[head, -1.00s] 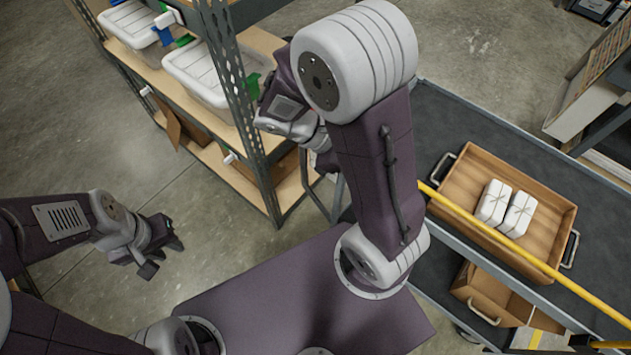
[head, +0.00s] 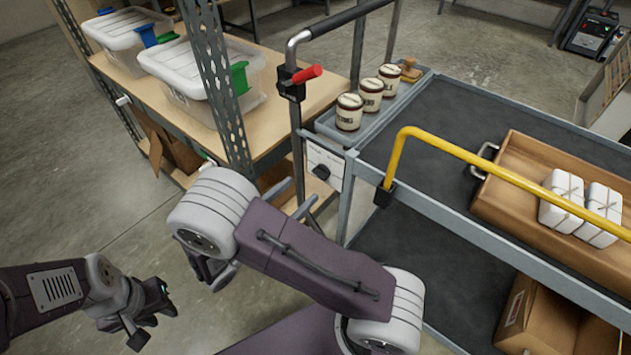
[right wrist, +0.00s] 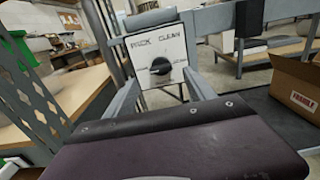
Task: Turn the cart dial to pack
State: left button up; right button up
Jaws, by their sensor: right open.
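The cart dial (head: 321,172) is a black knob on a white panel at the cart's near left corner, below the push handle. In the right wrist view the dial (right wrist: 160,66) sits under the printed words PACK on the left and CLEAN on the right. I cannot tell clearly which word it points to. My right gripper (right wrist: 160,80) is open, its two grey fingers spread to either side of the dial in that view, with the dial apart from them. My left gripper (head: 150,312) is open and empty over the floor, far from the cart.
The cart (head: 480,125) carries jars (head: 371,95) in a grey tray, a yellow rail (head: 455,150) and a wooden tray (head: 530,165) with white wrapped parcels (head: 580,205). A shelf (head: 270,60) with lidded bins stands left of the dial. Floor is clear at the left.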

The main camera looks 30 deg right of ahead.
aim_at(318, 175)
jog(key=b+x, duration=0.1)
jog(key=x, duration=0.6)
jog(key=shift+d+f, duration=0.1)
jog(key=shift+d, duration=0.15)
jog(key=c, duration=1.4)
